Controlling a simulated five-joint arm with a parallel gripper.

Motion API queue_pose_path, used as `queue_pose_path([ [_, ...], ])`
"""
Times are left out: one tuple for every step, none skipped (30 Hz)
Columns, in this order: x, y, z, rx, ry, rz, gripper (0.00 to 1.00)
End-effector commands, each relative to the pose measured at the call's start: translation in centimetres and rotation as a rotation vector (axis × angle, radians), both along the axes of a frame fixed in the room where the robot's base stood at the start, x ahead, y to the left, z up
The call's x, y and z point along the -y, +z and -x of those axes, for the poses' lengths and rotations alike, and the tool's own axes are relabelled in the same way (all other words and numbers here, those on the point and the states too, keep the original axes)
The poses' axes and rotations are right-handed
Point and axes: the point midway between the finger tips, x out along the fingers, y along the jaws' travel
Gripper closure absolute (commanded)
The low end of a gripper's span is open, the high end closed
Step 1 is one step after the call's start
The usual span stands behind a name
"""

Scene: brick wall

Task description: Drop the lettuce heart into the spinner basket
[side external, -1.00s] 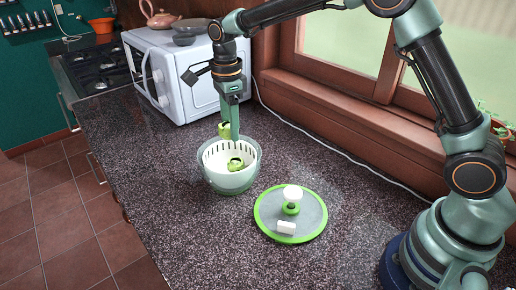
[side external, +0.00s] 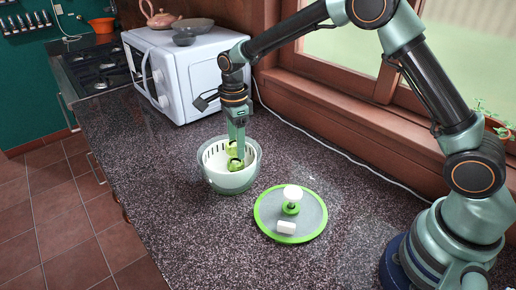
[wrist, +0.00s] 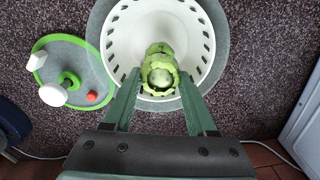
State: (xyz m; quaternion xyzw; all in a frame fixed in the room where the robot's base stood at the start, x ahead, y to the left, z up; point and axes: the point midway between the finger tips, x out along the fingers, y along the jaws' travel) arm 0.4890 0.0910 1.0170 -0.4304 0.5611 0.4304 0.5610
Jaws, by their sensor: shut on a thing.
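The lettuce heart (side external: 232,147) is pale green and is held between the fingers of my gripper (side external: 237,142), which is shut on it. It hangs at the mouth of the white slotted spinner basket (side external: 215,160), inside the rim. Another green piece (side external: 236,164) shows just below it in the basket. In the wrist view the lettuce heart (wrist: 160,74) is between the two fingertips (wrist: 160,80), over the lower part of the basket (wrist: 120,32). The green pieces overlap there, and whether the held one touches the other cannot be told.
The grey spinner lid (side external: 268,222) with a green rim and white knob lies on the counter to the right of the basket. A white microwave (side external: 185,85) stands behind, with bowls on top. A window sill is at the right.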

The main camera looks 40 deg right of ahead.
Motion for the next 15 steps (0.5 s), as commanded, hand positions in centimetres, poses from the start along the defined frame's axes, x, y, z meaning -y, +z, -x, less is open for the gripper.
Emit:
queue_pose_path([
  [0.00,0.00,0.00,0.000,0.000,0.000,0.97],
  [0.00,0.00,0.00,0.000,0.000,0.000,0.97],
  [0.00,0.01,0.00,0.000,0.000,0.000,0.97],
  [0.00,0.01,0.00,0.000,0.000,0.000,0.97],
  [-0.01,0.01,0.00,0.000,0.000,0.000,0.32],
  [0.00,0.02,0.00,0.000,0.000,0.000,0.16],
  [0.00,0.02,0.00,0.000,0.000,0.000,0.08],
  [0.00,0.02,0.00,0.000,0.000,0.000,0.08],
  [0.00,0.03,0.00,0.000,0.000,0.000,0.08],
  [0.00,0.03,0.00,0.000,0.000,0.000,0.08],
  [0.00,0.03,-0.01,0.000,0.000,0.000,0.08],
  [0.00,0.03,-0.01,0.000,0.000,0.000,0.08],
  [0.00,0.03,-0.01,0.000,0.000,0.000,0.08],
  [0.00,0.03,-0.01,0.000,0.000,0.000,0.08],
  [0.00,0.04,0.00,0.000,0.000,0.000,0.08],
])
